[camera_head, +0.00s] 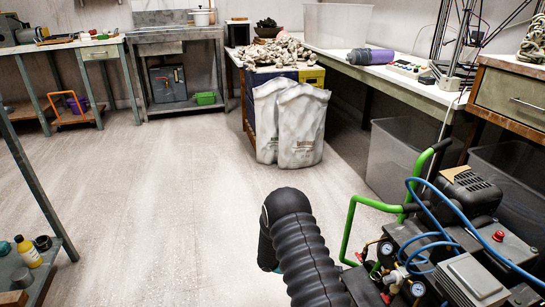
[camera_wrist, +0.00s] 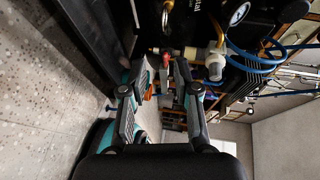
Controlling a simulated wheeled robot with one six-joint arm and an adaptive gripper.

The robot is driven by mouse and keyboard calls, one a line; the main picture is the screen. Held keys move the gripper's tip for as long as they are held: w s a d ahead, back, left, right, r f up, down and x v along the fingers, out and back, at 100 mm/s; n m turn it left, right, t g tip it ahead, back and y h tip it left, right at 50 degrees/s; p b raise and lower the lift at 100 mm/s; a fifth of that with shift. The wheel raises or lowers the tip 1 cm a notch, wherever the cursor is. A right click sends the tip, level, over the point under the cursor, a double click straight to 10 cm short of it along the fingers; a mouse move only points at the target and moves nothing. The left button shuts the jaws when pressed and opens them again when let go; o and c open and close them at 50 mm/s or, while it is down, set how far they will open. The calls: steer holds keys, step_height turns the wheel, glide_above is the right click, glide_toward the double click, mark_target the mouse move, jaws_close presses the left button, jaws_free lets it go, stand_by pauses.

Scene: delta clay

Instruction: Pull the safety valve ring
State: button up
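The compressor (camera_head: 475,270) stands at the lower right of the head view, with a green handle, blue hoses and small gauges. The wrist view shows its dark body close up, with a gauge (camera_wrist: 240,14), brass fittings (camera_wrist: 190,53) and a red part (camera_wrist: 165,61). A small metal ring-like piece (camera_wrist: 167,18) hangs at the top of that view; I cannot tell for sure that it is the safety valve ring. My gripper (camera_wrist: 155,80) is open, its fingers apart near the red part, and nothing is clearly held. The head view hides my gripper behind my sleeved arm.
Two white sacks (camera_head: 288,125) stand by the bench at the back. Clear bins (camera_head: 405,155) sit under the right bench. A shelf (camera_head: 45,265) with bottles is at the lower left. The middle of the floor (camera_head: 170,190) is clear.

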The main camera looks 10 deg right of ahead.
steer(key=s+a+f+m+g+y, duration=0.25)
steer(key=s+m, duration=0.35)
steer(key=m, duration=0.4)
steer(key=s+a+r+m+y, duration=0.35)
steer(key=r+m+y, duration=0.2)
steer(key=m, duration=0.25)
steer(key=s+a+r+m+t+y+p, duration=0.2)
steer(key=s+r+m+t, duration=0.2)
steer(key=r, duration=0.9)
steer(key=s+a+r+m+t+y+p, duration=0.2)
steer(key=s+r+m, duration=0.4)
steer(key=r, duration=0.8)
steer(key=s+a+r+m+t+y+p, duration=0.2)
steer(key=s+r+m+t, duration=0.3)
steer(key=r, duration=0.9)
steer(key=shift+s+a+r+m+t+y+p, duration=0.25)
steer(key=shift+s+a+m+t+y+p, duration=0.15)
steer(key=shift+s+a+t+y, duration=0.4)
steer(key=shift+s+d, duration=0.1)
steer(key=shift+d, duration=0.1)
